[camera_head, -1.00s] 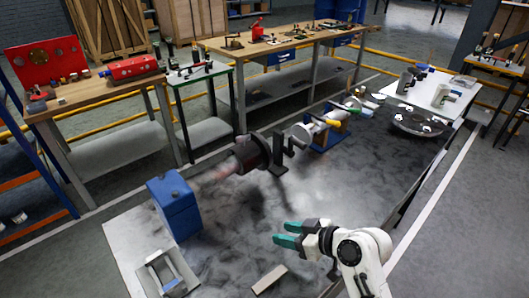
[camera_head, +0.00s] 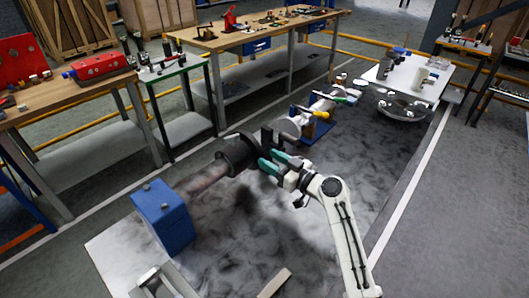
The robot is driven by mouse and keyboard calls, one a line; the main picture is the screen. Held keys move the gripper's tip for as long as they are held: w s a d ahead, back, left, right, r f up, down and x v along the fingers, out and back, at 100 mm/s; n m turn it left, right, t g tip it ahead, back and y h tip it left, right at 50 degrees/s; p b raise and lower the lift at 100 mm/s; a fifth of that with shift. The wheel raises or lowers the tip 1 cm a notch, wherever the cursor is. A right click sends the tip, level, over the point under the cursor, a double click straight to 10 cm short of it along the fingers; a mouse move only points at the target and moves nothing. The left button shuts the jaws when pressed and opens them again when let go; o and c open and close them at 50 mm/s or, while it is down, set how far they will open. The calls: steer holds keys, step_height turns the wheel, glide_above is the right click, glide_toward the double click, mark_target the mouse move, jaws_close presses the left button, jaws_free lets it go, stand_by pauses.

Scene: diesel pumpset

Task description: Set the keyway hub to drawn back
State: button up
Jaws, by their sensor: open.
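A dark, wide round hub (camera_head: 236,153) sits on a brownish shaft (camera_head: 203,182) that runs to a blue block (camera_head: 163,216). It looks like the keyway hub, though no keyway can be made out. My gripper (camera_head: 268,161), with teal fingers, is open and empty. It points left, close to the right side of the hub and in front of a black upright bracket (camera_head: 267,138). The fingers partly cover the bracket's lower part. I cannot tell whether they touch anything. A light grey cylinder (camera_head: 290,128) lies in line behind the bracket.
A blue stand (camera_head: 316,127) holds more of the shaft line, with yellow and green handles near it. Workbenches (camera_head: 205,42) line the back. The stained floor plate (camera_head: 235,235) is mostly clear in front.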

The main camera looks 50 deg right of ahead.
mark_target(261, 154)
steer(key=shift+w, duration=1.5)
jaws_close()
steer(key=shift+a, duration=0.15)
